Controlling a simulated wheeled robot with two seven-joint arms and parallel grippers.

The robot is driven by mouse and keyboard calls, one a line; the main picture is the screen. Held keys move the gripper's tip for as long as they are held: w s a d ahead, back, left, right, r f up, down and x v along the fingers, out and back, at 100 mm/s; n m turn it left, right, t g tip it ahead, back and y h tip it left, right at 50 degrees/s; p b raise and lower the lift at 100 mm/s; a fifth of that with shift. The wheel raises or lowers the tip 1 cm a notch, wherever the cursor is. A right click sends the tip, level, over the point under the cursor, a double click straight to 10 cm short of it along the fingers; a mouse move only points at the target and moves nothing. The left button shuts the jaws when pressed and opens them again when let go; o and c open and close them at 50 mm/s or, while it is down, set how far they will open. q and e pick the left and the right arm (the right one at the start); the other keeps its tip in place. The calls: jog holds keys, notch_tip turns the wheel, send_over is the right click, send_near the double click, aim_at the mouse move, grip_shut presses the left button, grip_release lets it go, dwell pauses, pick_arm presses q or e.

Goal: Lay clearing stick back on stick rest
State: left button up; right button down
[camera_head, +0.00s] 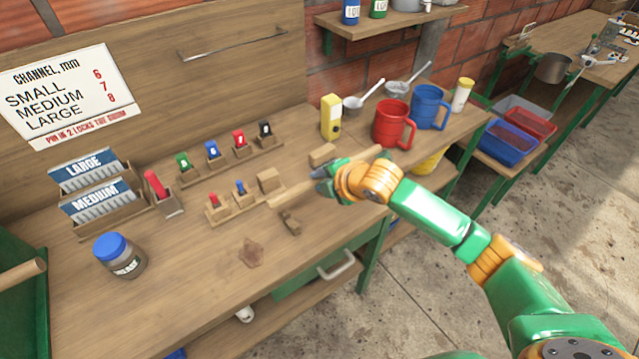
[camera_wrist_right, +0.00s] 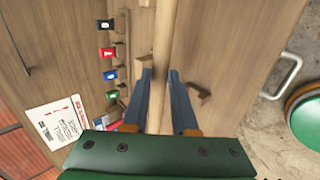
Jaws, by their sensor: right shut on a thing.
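My right gripper (camera_head: 322,182) is shut on the clearing stick, a pale wooden rod (camera_head: 288,196) held over the right part of the bench. In the wrist view the rod (camera_wrist_right: 162,35) runs between the two fingertips (camera_wrist_right: 160,74). A small notched wooden piece (camera_head: 291,222) lies near the bench's front edge, just beside the stick, and also shows in the wrist view (camera_wrist_right: 198,94). Wooden blocks (camera_head: 268,180) and (camera_head: 322,154) stand behind the stick. I cannot tell for sure which of these pieces form the stick rest. My left gripper is out of view.
A red mug (camera_head: 392,122), a blue mug (camera_head: 430,106) and a yellow box (camera_head: 331,117) stand behind my right gripper. Coloured tags (camera_head: 212,151) stand in wooden racks at the middle. A blue-lidded jar (camera_head: 118,256) stands at front left. The front middle of the bench is mostly clear.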

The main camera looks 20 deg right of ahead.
jog(key=f+b, duration=0.6)
jog(key=b, duration=0.1)
jog(key=shift+s+a, duration=0.15)
jog(key=shift+a, duration=0.05)
jog(key=shift+f+b, duration=0.7)
jog(key=shift+f, duration=0.95)
jog(key=c, duration=0.6)
grip_release()
